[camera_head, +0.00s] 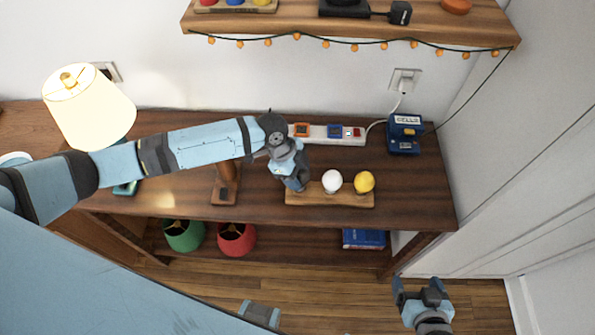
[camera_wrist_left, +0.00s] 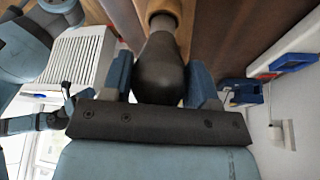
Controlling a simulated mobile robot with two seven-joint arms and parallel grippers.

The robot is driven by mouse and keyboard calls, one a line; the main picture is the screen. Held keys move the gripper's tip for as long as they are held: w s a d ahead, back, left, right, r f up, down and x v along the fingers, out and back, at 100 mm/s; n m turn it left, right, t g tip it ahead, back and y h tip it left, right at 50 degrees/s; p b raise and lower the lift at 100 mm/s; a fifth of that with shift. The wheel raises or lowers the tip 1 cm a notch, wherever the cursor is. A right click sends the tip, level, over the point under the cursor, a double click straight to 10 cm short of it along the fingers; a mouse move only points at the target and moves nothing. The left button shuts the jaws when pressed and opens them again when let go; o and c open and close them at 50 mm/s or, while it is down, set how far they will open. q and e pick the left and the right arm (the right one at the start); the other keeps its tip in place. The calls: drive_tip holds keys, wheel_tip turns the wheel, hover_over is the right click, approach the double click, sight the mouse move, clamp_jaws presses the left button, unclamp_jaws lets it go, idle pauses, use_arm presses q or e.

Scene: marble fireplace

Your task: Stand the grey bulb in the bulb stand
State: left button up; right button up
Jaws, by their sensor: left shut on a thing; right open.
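The bulb stand (camera_head: 346,201) is a wooden board near the table's front edge, with a white bulb (camera_head: 332,181) and a yellow bulb (camera_head: 364,182) standing in it. My left gripper (camera_head: 297,183) is over the stand's left end, left of the white bulb. In the left wrist view, it is shut on the dark grey bulb (camera_wrist_left: 160,70), whose narrow end points away from the palm. The gripper hides this bulb in the head view. I cannot tell whether its base is seated in the stand. My right gripper (camera_head: 418,286) is open and empty, in front of the table.
A lit lamp (camera_head: 88,105) stands at left, and a wooden post (camera_head: 227,184) is just left of my gripper. A power strip (camera_head: 318,134) and blue box (camera_head: 404,134) lie behind. Green (camera_head: 183,236) and red (camera_head: 237,240) shades are below. A wall shelf (camera_head: 350,27) overhangs.

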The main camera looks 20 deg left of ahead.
use_arm(q)
drive_tip(key=shift+f+b, duration=0.35)
drive_tip(key=shift+f, duration=0.55)
drive_tip(key=o, duration=1)
drive_tip(key=shift+r, duration=0.1)
drive_tip(key=v, duration=1.3)
drive_tip(key=shift+r+b, duration=0.35)
drive_tip(key=shift+b, duration=0.1)
drive_tip(key=shift+a, duration=0.1)
